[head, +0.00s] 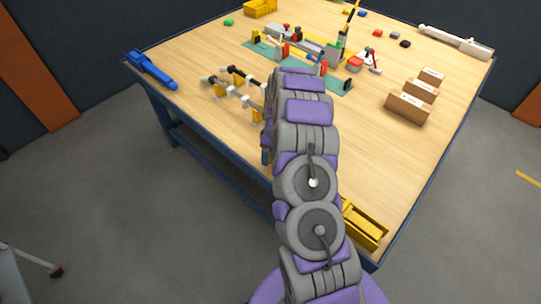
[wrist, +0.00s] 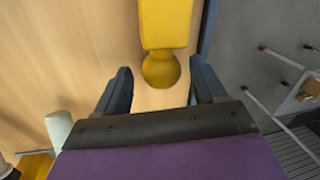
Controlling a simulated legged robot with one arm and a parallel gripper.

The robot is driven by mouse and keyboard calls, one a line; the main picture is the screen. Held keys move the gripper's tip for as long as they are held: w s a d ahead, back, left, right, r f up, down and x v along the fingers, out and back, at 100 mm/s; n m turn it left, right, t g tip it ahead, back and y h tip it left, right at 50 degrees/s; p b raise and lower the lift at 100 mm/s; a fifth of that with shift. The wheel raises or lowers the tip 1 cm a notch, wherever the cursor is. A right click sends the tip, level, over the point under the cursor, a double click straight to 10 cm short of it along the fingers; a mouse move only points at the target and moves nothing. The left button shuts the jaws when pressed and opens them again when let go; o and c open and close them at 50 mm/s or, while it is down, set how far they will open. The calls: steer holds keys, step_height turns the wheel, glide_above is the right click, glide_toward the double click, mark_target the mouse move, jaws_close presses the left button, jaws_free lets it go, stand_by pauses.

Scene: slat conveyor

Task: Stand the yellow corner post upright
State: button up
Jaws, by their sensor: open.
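The yellow corner post (wrist: 166,25) shows at the top middle of the wrist view, a square yellow bar with a round knob (wrist: 161,70) at its near end. It appears to lie on the wooden table close to the edge; its far end is out of view. My gripper (wrist: 160,82) is open, with one dark blue finger on each side of the knob and a gap to each. Nothing is seen gripped. In the head view my arm hides the post and most of the gripper.
A frame with yellow supports and dark rods (head: 236,84) stands left of my arm. A yellow bin (head: 366,226) sits at the front corner. Brown boxes (head: 409,107) stand at right, a blue tool (head: 151,70) lies at left. The wood right of my arm is mostly clear.

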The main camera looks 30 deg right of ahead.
steer(key=shift+f, duration=0.15)
steer(key=shift+a, duration=0.1)
jaws_close()
stand_by(0.6)
